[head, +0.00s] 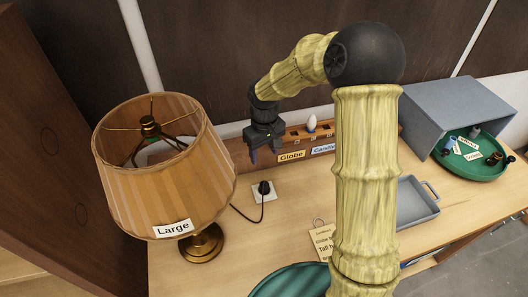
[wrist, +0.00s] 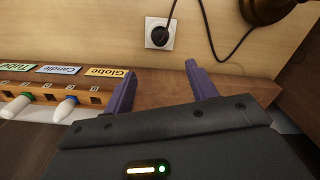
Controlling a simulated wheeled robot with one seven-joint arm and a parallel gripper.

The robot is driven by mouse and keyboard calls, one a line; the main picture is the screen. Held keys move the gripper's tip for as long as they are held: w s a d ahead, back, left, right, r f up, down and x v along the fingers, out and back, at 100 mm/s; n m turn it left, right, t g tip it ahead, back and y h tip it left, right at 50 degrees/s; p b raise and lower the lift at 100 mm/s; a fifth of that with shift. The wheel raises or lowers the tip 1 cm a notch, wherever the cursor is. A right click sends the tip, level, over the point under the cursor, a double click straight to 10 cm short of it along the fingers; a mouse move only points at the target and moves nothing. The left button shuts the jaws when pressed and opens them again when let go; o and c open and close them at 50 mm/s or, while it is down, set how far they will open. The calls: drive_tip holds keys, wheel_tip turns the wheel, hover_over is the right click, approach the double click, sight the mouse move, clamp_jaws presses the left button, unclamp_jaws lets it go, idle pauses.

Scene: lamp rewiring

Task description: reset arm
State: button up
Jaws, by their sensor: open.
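My gripper (head: 265,152) hangs near the back of the table, in front of the dark wall, at the left end of the wooden bulb rack. In the wrist view its two purple fingers (wrist: 162,88) stand wide apart with nothing between them. The yellow bamboo-textured arm is bent, with its upright link crossing the middle of the head view and hiding part of the rack and table.
A large lamp (head: 165,180) stands to the left. A socket with a black plug (head: 264,190) lies below the gripper. The rack (wrist: 45,96) has Globe and Candle labels. A grey tray (head: 416,203), a blue-grey box (head: 455,100) and a green round tray (head: 480,172) stand right.

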idle(0.5)
drive_tip(key=s+d+r+m+t, duration=0.1)
drive_tip(key=s+d+r+m, duration=0.1)
drive_tip(key=s+d, duration=0.3)
drive_tip(key=s+d+r+m+t, duration=0.1)
drive_tip(key=s+d, duration=0.4)
drive_tip(key=s, duration=0.7)
drive_tip(key=r+m, duration=0.1)
drive_tip(key=m, duration=0.1)
drive_tip(key=shift+d+r+m+t, duration=0.25)
drive_tip(key=shift+r+m+t, duration=0.05)
drive_tip(key=shift+r+m, duration=0.1)
drive_tip(key=shift+s, duration=0.1)
drive_tip(key=w+a+f+n+g, duration=0.1)
drive_tip(key=w+a+f+n, duration=0.1)
drive_tip(key=w+a, duration=0.3)
drive_tip(key=w+a+f+n+g, duration=0.1)
drive_tip(key=w+a, duration=0.4)
drive_tip(key=w, duration=0.7)
drive_tip(key=f+n, duration=0.1)
drive_tip(key=n, duration=0.1)
drive_tip(key=shift+a+f+n+g, duration=0.2)
drive_tip(key=shift+f+n+g, duration=0.1)
drive_tip(key=shift+f+n, duration=0.1)
